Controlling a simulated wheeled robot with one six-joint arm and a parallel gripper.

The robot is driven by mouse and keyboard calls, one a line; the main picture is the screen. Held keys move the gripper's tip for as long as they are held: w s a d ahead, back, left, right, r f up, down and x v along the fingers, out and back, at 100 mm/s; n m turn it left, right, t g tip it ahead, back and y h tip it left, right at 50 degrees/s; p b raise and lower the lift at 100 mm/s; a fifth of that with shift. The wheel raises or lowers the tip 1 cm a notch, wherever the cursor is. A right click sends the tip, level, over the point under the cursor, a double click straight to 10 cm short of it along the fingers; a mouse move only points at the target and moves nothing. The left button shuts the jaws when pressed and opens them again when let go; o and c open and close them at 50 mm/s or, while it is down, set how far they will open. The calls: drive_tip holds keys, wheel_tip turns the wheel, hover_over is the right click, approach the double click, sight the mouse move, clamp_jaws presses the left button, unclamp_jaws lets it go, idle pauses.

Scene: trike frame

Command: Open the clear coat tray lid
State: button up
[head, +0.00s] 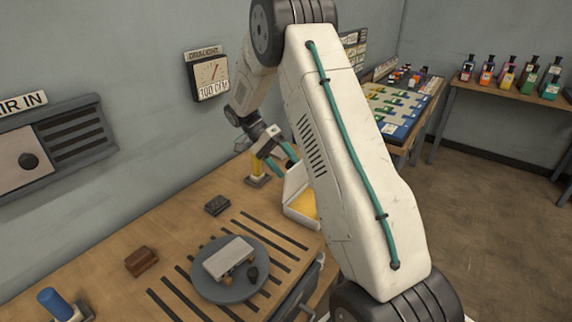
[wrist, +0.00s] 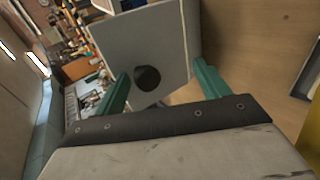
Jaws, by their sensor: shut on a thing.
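The white tray (head: 300,213) with a yellow inside stands open on the bench, partly hidden by my arm. Its pale lid (head: 294,180) stands raised at the tray's far side. My gripper (head: 283,159) is at the upper edge of this lid, its teal fingers pointing right and down. In the wrist view a pale grey panel with a dark round spot (wrist: 147,78), which looks like the lid, lies between the teal fingers (wrist: 163,85). The jaws are shut on it; the exact contact is hard to see.
A yellow cylinder on a stand (head: 257,168) is close beside my gripper. A round grey turntable (head: 215,290) holds a pale block. A dark block (head: 217,205) and a brown block (head: 141,261) lie on the bench. The draught gauge (head: 210,77) hangs on the wall behind.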

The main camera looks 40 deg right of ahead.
drive_tip(key=shift+w+a, duration=0.25)
drive_tip(key=shift+w, duration=0.35)
drive_tip(key=shift+w+a, duration=0.2)
drive_tip(key=shift+w, duration=0.4)
drive_tip(key=shift+c, duration=0.8)
drive_tip(key=w, duration=0.1)
drive_tip(key=w+a+r, duration=0.1)
drive_tip(key=w, duration=0.3)
drive_tip(key=shift+w+a+r, duration=0.15)
drive_tip(key=shift+w+r, duration=0.05)
drive_tip(key=shift+r, duration=0.2)
drive_tip(key=shift+r, duration=0.1)
